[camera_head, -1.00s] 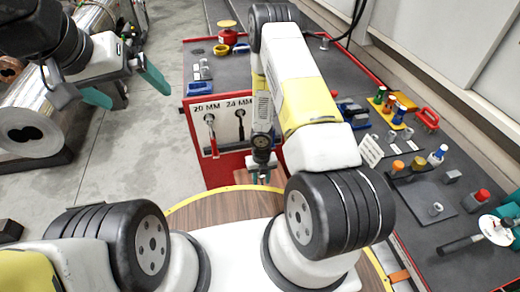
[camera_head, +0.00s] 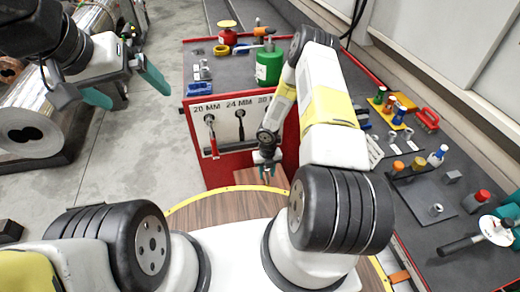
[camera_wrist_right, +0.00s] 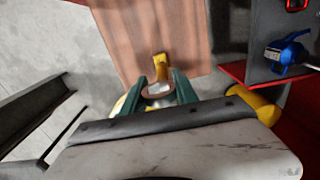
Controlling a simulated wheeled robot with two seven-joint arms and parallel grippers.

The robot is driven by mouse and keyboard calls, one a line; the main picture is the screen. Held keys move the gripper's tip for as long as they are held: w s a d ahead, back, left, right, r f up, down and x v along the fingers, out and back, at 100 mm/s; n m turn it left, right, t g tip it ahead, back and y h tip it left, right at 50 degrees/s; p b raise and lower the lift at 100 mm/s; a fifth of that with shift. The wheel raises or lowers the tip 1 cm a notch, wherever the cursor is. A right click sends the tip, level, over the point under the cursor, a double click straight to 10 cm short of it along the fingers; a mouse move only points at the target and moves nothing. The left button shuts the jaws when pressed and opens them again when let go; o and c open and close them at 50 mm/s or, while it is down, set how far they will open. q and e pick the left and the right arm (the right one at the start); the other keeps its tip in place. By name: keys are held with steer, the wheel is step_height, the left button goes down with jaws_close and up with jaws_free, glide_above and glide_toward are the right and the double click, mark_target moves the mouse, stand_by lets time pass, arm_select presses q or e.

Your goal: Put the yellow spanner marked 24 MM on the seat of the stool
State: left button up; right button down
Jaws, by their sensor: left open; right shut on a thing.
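My right gripper (camera_head: 267,172) is in front of the red cabinet's tool board, beside and above a brown wooden seat (camera_head: 243,178), which I take for the stool's. In the right wrist view the gripper (camera_wrist_right: 160,90) is shut on a ring-shaped piece. A yellow end, probably of the yellow spanner (camera_wrist_right: 160,66), sticks out past the fingertips over the wood (camera_wrist_right: 150,25). The 24 MM marking on the spanner is not readable, and I cannot tell whether it touches the seat. My left gripper (camera_head: 126,88) is open and empty at the upper left, over the floor.
The board (camera_head: 225,125) carries 20 MM and 24 MM labels and hanging tools. The grey bench behind holds a green canister (camera_head: 269,66), a red pot (camera_head: 227,36) and a blue tool (camera_head: 200,89). More small items stand at right. Metal cylinders (camera_head: 32,133) lie left. Floor between is clear.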

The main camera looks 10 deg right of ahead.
steer(key=c, duration=0.9)
jaws_free()
steer(key=shift+c, duration=0.2)
steer(key=shift+r, duration=0.1)
step_height(320, 180, up, 12)
steer(key=shift+w, duration=0.1)
steer(key=s+d+r+m+t+h, duration=0.1)
steer(key=d+r+m, duration=0.1)
steer(key=r+m, duration=0.9)
steer(key=s+d+r+m+t+h, duration=0.15)
steer(key=r+m, duration=0.25)
steer(key=r, duration=1.3)
steer(key=s+a+r+m+t+y, duration=0.2)
steer(key=s+a+r+m, duration=0.1)
steer(key=s+r+m, duration=0.6)
steer(key=s+a+r+m+t+y, duration=0.1)
steer(key=s+a+r+m+y, duration=0.1)
steer(key=s+r+m, duration=0.8)
steer(key=shift+s+a+m+t+y, duration=0.3)
steer(key=shift+a+m, duration=0.25)
steer(key=shift+m, duration=0.35)
